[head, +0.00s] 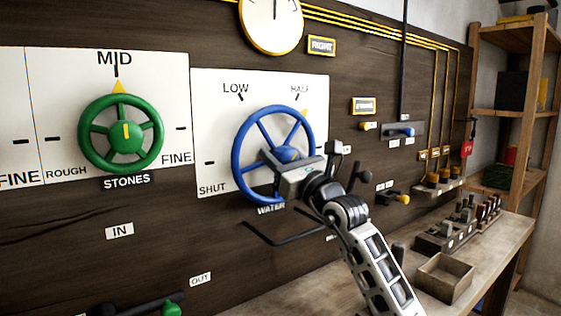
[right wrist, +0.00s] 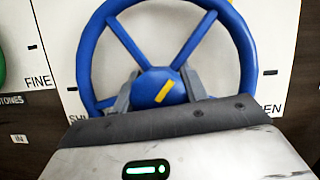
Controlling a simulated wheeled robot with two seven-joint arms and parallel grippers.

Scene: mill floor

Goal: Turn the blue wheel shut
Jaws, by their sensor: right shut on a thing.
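The blue wheel (head: 236,152) is mounted on a white panel marked SHUT, LOW and HALF, with a WATER label below. A small yellow pointer shows at its upper right, near HALF. My right gripper (head: 288,158) is at the wheel's hub, hiding its lower right part. In the right wrist view, the wheel (right wrist: 92,50) fills the upper middle, and the two grey fingers (right wrist: 158,92) are on either side of the hub, which bears a yellow mark. The gripper is shut on the wheel. My left gripper is in neither view.
A green STONES wheel (head: 88,125) is to the left. A round dial (head: 271,25) is above. Small levers (head: 400,132) are on the wall at right. A wooden bench (head: 480,260) with an open box (head: 444,279) stands at lower right, before a shelf (head: 512,112).

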